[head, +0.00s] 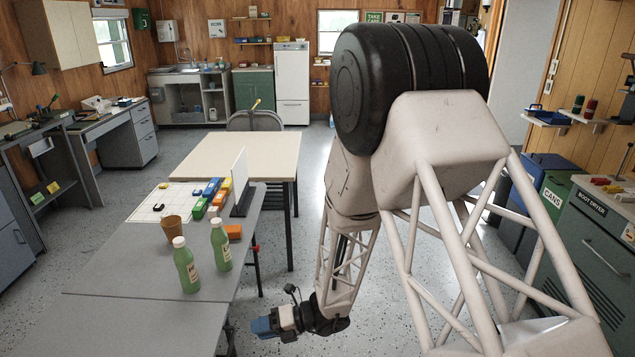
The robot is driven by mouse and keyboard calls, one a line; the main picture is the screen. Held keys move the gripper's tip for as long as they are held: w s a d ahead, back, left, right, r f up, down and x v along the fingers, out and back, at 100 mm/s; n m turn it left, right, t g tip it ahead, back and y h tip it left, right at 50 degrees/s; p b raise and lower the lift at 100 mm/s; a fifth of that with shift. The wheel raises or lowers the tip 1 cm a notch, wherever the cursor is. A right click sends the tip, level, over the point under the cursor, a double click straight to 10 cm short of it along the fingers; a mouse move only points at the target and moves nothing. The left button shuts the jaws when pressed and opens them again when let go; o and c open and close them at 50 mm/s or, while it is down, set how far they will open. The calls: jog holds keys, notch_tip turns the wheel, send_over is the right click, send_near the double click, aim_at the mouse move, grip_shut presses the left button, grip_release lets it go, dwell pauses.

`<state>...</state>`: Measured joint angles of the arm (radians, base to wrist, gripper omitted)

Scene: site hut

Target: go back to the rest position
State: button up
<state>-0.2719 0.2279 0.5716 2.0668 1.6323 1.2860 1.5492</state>
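My arm folds down at the right of the table, with its large joint filling the upper middle of the head view. My gripper (263,327) is low at the bottom middle, off the right edge of the grey table (120,268) and over the floor. It points left, and its end is blue. I cannot tell whether its fingers are apart or together, or whether it holds anything.
A beige table (240,153) adjoins behind. Bins (551,190) stand at right.

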jog(key=s+d+r+n+g+h, duration=0.1)
jog(key=s+d+r+n+h, duration=0.2)
jog(key=s+d+r+n, duration=0.35)
jog(key=s+d+r+n+h, duration=0.3)
jog(key=d+r+n, duration=0.4)
jog(key=r+n, duration=0.4)
jog(key=s+d+r+n+t+h, duration=0.2)
jog(key=s+d+r+n+h, duration=0.2)
jog(key=d, duration=0.5)
jog(key=s+d+r+n+t+h, duration=0.3)
jog(key=s+d+r+n+h, duration=0.2)
jog(key=s+d+r+n, duration=0.4)
jog(key=shift+s+d+r+t, duration=0.3)
jog(key=shift+d+r, duration=0.3)
jog(key=shift+r, duration=0.1)
